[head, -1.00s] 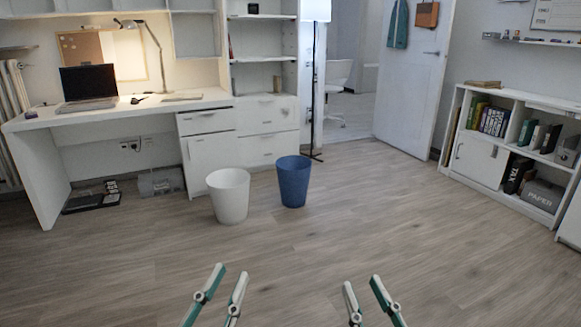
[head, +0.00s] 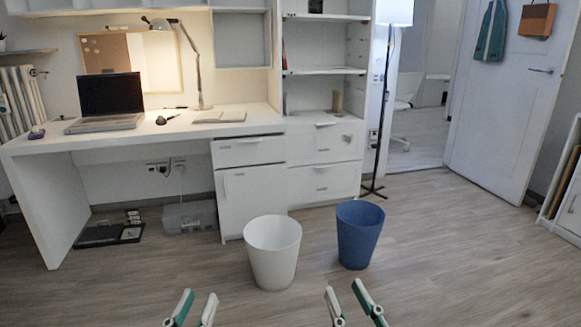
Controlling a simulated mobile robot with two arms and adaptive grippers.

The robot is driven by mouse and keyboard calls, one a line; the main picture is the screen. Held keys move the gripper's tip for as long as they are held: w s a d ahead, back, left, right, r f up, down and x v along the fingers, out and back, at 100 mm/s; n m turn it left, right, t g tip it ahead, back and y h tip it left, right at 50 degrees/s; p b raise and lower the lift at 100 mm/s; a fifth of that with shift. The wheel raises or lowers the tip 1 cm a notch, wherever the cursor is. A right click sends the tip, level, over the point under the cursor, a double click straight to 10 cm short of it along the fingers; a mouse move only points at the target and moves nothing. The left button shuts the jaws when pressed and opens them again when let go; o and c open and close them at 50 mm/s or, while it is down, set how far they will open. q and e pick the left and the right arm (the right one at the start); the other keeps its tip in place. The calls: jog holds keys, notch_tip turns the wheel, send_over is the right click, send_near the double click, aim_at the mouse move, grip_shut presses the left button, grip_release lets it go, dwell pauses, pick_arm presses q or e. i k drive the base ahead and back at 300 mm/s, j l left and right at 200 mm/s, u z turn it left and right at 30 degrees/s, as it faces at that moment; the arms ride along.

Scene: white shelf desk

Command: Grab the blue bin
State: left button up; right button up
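The blue bin (head: 357,238) stands upright on the wood floor, right of the middle, and looks empty. A white bin (head: 273,254) stands just left of it and slightly nearer to me, with a narrow gap between them. My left gripper (head: 193,304) shows at the bottom edge, left of the white bin, with its fingers apart and nothing between them. My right gripper (head: 346,296) shows at the bottom edge in front of the blue bin, also with fingers apart and empty. Both grippers are apart from the bins, and their lower parts are cut off by the frame.
A white desk (head: 205,129) with a laptop (head: 109,101) and drawers stands behind the bins. A floor lamp (head: 385,100) stands behind the blue bin. An open door (head: 507,100) is at the right. The floor (head: 455,260) to the right of the blue bin is clear.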

aim_at(359, 223)
jog(key=i+j+z, duration=0.1)
jog(key=i+z, duration=0.3)
jog(key=i+j+z, duration=0.25)
jog(key=i+z, duration=0.15)
jog(key=i+j+z, duration=0.4)
jog(key=i+l, duration=0.05)
jog(key=i, duration=0.05)
